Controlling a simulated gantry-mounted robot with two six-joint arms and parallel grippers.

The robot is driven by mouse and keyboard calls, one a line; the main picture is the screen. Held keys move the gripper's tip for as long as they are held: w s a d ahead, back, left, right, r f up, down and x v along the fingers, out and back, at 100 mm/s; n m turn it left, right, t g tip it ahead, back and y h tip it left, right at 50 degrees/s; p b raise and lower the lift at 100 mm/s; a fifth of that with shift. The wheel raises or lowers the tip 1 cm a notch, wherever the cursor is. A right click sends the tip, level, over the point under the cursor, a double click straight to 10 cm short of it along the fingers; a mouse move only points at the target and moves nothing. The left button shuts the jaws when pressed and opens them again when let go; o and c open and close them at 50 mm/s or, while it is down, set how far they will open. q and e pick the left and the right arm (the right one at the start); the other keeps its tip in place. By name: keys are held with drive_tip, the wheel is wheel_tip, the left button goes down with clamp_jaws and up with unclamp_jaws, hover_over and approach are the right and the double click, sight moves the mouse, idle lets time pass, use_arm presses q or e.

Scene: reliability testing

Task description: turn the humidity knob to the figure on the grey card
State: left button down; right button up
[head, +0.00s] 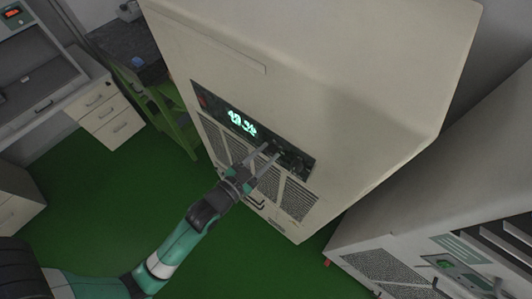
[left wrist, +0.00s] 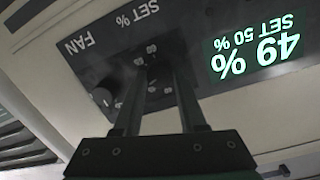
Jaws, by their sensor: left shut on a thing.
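The chamber's dark control panel (head: 290,157) shows in the head view. It also fills the top of the left wrist view (left wrist: 85,62), upside down. My left gripper (head: 268,154) reaches it from below. In the left wrist view its fingers (left wrist: 155,72) are shut on the knob at the "SET %" label, presumably the humidity knob, which is mostly hidden between the tips. Small scale figures surround it, too small to read surely. The lit display (left wrist: 255,50) reads 49 % and SET 50 %. I see no grey card. My right gripper is not in view.
A second dark knob (left wrist: 103,97) sits close by, near the "FAN" label. A red switch (head: 202,101) is at the panel's left end. Another cabinet (head: 425,225) stands at the right. Green floor (head: 130,190) is clear at the left.

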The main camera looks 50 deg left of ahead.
use_arm(q)
drive_tip(key=n, duration=0.4)
drive_tip(key=shift+f+n+h, duration=0.1)
drive_tip(key=shift+n+h, duration=0.2)
drive_tip(key=shift+n, duration=0.1)
drive_tip(key=shift+t, duration=0.3)
drive_tip(key=shift+c, duration=2.4)
unclamp_jaws()
drive_tip(key=s+d+r+b, duration=0.1)
drive_tip(key=s+b, duration=0.2)
drive_tip(key=s, duration=0.8)
drive_tip(key=shift+s+b, duration=0.3)
drive_tip(key=shift+b, duration=0.05)
drive_tip(key=shift+d, duration=0.15)
